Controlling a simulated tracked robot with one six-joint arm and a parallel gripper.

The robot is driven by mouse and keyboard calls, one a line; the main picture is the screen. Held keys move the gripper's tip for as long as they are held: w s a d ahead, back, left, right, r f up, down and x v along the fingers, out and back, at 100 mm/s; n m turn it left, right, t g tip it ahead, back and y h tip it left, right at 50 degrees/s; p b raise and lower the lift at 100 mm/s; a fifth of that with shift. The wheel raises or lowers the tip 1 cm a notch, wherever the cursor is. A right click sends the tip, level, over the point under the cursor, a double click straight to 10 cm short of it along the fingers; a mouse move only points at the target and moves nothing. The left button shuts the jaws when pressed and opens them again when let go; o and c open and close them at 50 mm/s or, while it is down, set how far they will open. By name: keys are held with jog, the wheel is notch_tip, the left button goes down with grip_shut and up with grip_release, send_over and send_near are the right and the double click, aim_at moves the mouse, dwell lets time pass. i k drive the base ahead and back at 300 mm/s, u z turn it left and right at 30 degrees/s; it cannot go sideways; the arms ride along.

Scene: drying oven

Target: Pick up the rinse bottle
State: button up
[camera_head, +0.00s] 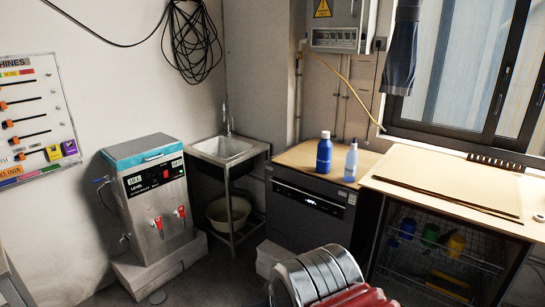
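Two bottles stand upright side by side on the wooden top of a dark appliance. One is a solid blue bottle (324,154) with a pale cap. The other is a slimmer pale-blue bottle (351,162) with a narrow top, just right of it. No label is readable, so I cannot tell which one is the rinse bottle. Silver rings and a red part at the bottom centre look like part of my arm. My gripper's fingers are not visible, and nothing touches either bottle.
The dark appliance (306,212) stands beside a metal sink (222,150). A steel water boiler (150,195) is at the left. At the right, a wooden counter (410,180) holds a flat board, above a rack with coloured cups (430,235).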

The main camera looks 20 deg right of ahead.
aim_at(352, 157)
jog(key=u, duration=0.2)
jog(key=i, duration=1.7)
jog(key=z, duration=0.5)
jog(key=i, duration=0.7)
jog(key=z, duration=0.75)
jog(key=i, duration=0.85)
jog(key=z, duration=0.45)
